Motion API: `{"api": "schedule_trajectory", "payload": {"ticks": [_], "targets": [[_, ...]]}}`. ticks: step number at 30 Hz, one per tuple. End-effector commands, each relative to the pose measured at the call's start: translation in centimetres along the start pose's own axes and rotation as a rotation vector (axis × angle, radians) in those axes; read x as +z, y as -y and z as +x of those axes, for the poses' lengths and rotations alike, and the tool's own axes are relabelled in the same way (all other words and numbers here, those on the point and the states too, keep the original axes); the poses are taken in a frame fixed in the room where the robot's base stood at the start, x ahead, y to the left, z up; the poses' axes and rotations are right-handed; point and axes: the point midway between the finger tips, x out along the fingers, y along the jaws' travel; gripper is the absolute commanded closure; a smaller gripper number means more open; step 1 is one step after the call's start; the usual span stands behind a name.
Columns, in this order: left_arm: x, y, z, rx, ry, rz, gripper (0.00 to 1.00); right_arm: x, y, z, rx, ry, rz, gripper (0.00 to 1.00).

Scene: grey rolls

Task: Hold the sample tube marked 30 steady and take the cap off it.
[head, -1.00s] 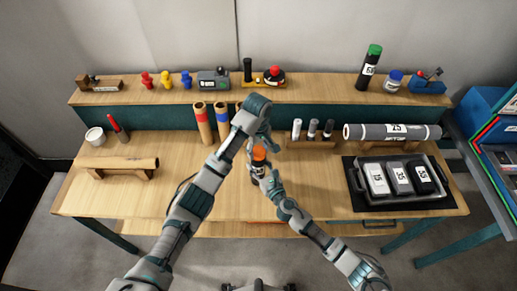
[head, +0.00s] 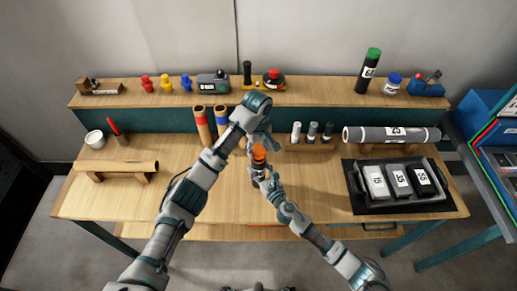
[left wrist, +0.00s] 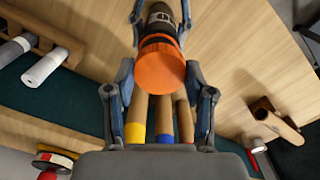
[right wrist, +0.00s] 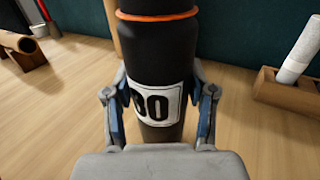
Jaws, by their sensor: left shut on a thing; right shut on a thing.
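The sample tube marked 30 (right wrist: 155,60) is dark and stands upright in front of me, with a white label and a thin orange ring in the right wrist view. In the head view the tube (head: 258,173) shows below its orange cap (head: 259,153). My right gripper (right wrist: 160,105) is shut on the tube at the label. My left gripper (left wrist: 161,88) is above, shut on the orange cap (left wrist: 160,68), one finger on each side. The cap sits in line with the tube's top; I cannot tell whether a gap has opened under it.
A rack with several small tubes (head: 313,132) stands to the right of the cap. A grey roll (head: 385,134) and a black tray (head: 435,205) are at the right. The bench's left front is clear.

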Motion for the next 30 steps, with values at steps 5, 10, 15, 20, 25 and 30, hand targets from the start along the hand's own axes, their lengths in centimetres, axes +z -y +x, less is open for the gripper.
{"api": "schedule_trajectory", "payload": {"ticks": [5, 10, 15, 20, 25, 30], "targets": [[0.0, 0.0, 0.0, 0.000, -0.001, -0.001, 0.88, -0.1, 0.0, 0.0, -0.001, -0.002, 0.000, 1.00], [-0.2, 0.0, -1.5, 0.000, -0.006, -0.002, 0.88, -0.1, 0.0, 0.0, -0.001, -0.002, 0.000, 1.00], [-0.1, 0.0, -3.6, 0.000, -0.005, -0.002, 0.88, -0.1, 0.0, 0.0, -0.001, -0.002, 0.000, 1.00], [-0.1, 0.0, -4.0, 0.000, -0.001, -0.002, 0.88, -0.1, 0.0, 0.0, -0.001, -0.002, 0.000, 1.00], [-0.1, 0.0, -4.0, 0.000, -0.001, -0.002, 0.88, -0.1, 0.0, 0.0, -0.001, -0.002, 0.000, 0.34], [-0.1, 0.0, -4.0, 0.000, -0.001, -0.001, 0.88, -0.1, 0.0, 0.0, 0.000, -0.001, 0.000, 0.15]]}}
